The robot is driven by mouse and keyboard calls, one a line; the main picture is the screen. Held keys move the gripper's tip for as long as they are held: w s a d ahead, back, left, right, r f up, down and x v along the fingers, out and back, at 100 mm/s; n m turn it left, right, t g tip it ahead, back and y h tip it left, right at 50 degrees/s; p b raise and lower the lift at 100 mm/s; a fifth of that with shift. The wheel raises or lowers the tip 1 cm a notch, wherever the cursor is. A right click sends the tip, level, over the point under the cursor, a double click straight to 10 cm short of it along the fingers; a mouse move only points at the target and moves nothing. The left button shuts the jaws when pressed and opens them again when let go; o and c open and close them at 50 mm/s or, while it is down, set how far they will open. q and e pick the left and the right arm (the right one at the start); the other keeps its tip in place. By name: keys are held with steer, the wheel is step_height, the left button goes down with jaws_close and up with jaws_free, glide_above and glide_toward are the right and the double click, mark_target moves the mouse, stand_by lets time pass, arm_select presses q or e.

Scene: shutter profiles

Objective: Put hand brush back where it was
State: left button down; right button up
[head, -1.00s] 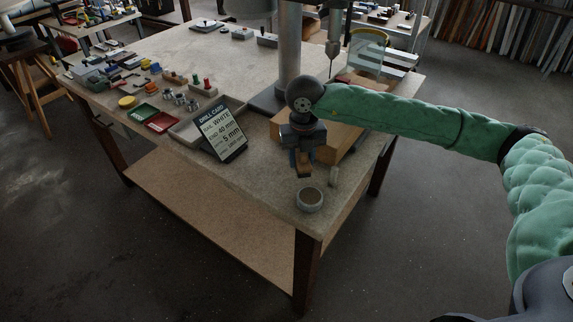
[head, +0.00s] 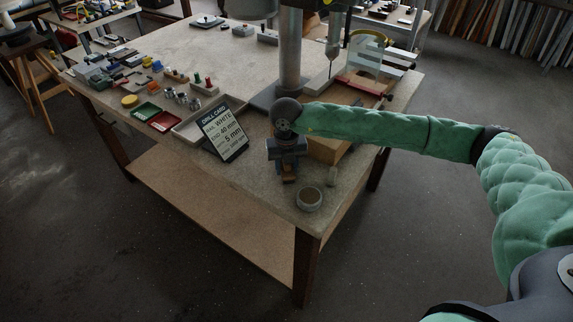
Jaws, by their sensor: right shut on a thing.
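My right gripper (head: 287,167) points down over the near part of the workbench, just right of the drill card. It is shut on the hand brush (head: 289,179), of which only a small brown part shows between and below the fingers. The gripper body hides the rest of the brush. I cannot tell whether the brush touches the bench top. My left gripper is not in view.
The drill card (head: 222,134) and a shallow tray (head: 186,133) stand left of the gripper. A round bowl (head: 309,200) and a small pale cylinder (head: 332,176) are near the front corner. A wooden block (head: 328,150) and the drill press column (head: 290,60) stand behind.

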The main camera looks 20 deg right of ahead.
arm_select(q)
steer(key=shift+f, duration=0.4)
arm_select(e)
steer(key=shift+f, duration=0.3)
steer(key=shift+f, duration=0.1)
steer(key=o, duration=1)
steer(key=shift+c, duration=0.2)
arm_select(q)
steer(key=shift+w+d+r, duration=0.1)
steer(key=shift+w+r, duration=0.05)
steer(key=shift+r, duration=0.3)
arm_select(e)
steer(key=shift+r, duration=0.2)
